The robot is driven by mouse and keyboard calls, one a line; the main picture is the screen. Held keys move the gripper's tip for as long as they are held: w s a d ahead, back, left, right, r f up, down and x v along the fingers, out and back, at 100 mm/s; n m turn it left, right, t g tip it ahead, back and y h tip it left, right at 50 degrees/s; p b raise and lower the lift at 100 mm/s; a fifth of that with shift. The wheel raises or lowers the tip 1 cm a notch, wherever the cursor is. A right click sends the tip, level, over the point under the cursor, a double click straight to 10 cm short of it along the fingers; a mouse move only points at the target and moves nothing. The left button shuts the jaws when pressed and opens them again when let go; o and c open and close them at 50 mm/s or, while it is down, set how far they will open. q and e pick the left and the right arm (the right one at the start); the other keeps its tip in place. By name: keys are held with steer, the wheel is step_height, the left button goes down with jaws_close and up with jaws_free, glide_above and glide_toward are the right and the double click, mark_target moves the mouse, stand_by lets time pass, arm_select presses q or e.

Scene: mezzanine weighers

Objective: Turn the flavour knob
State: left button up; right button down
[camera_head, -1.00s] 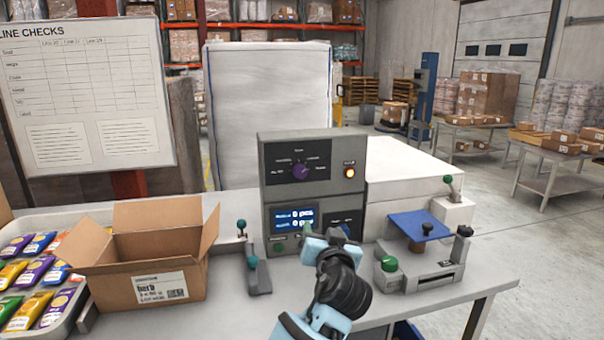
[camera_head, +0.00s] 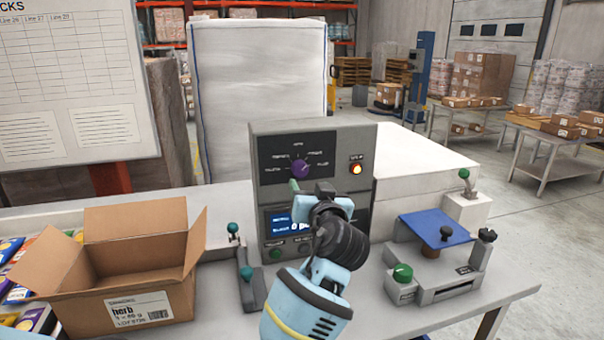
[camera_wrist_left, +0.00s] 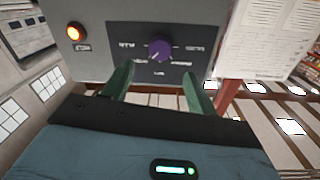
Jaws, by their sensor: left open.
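The purple flavour knob (camera_head: 300,169) sits on the dark upper panel of a grey control box (camera_head: 262,190), with small labels around it. In the left wrist view the knob (camera_wrist_left: 159,48) is just beyond my fingertips, between their lines. My left gripper (camera_head: 297,187) is just below the knob in the head view. Its two green fingers (camera_wrist_left: 158,78) are spread apart in the left wrist view, with nothing between them, and do not appear to touch the knob. The labels are too small to read surely. My right gripper is not in view.
An orange lit button (camera_head: 356,169) is right of the knob. My arm covers part of the blue display (camera_head: 281,222). An open carton labelled herb (camera_head: 140,308) stands left, beside a small lever unit (camera_head: 246,275). A fixture with a blue plate (camera_head: 436,227) stands right.

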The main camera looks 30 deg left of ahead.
mark_target(301, 171)
arm_select(q)
steer(key=x, duration=0.7)
steer(key=shift+w+a+p, duration=0.25)
steer(key=shift+a+p, duration=0.05)
